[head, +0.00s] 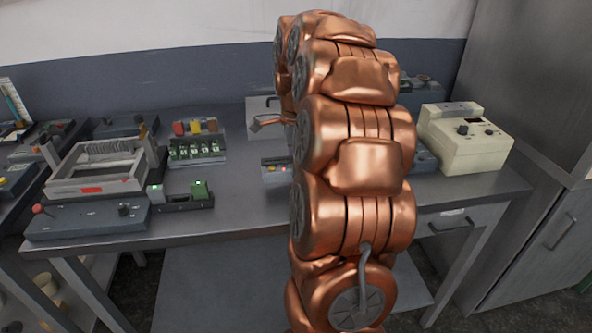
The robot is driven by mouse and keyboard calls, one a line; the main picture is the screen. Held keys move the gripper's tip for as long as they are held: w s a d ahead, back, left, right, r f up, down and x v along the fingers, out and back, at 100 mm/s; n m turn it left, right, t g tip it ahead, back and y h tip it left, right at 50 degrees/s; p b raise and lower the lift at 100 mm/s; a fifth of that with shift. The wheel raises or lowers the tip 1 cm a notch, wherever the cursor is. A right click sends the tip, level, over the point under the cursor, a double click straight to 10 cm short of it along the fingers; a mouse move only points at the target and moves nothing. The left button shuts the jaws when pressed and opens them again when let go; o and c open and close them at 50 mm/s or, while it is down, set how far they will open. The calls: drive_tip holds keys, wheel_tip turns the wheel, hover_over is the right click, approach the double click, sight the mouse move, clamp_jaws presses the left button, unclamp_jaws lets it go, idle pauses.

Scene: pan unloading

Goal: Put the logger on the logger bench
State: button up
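I cannot tell for sure which device is the logger. A cream box with knobs and a dark top panel (466,136) stands at the right end of the grey metal bench (240,215); whether this is the logger bench is unclear. My copper arm rises through the middle of the head view and covers part of the bench. Small copper and dark parts (266,117) stick out left of the arm, in front of a light grey box (262,105); they look like parts of my gripper. Its opening and any held thing are hidden.
On the left stand a white-framed tray (97,188), a blue-grey box with a red-knobbed lever (88,219), a rack of green blocks (197,151) and a dark holder with green pieces (182,203). A tall grey cabinet (545,170) closes the right side. The bench's front middle is bare.

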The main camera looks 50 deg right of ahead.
drive_tip(key=shift+f, duration=1.5)
drive_tip(key=shift+f, duration=0.15)
drive_tip(key=o, duration=1.2)
drive_tip(key=shift+r+b, duration=0.55)
drive_tip(key=shift+r, duration=5.6)
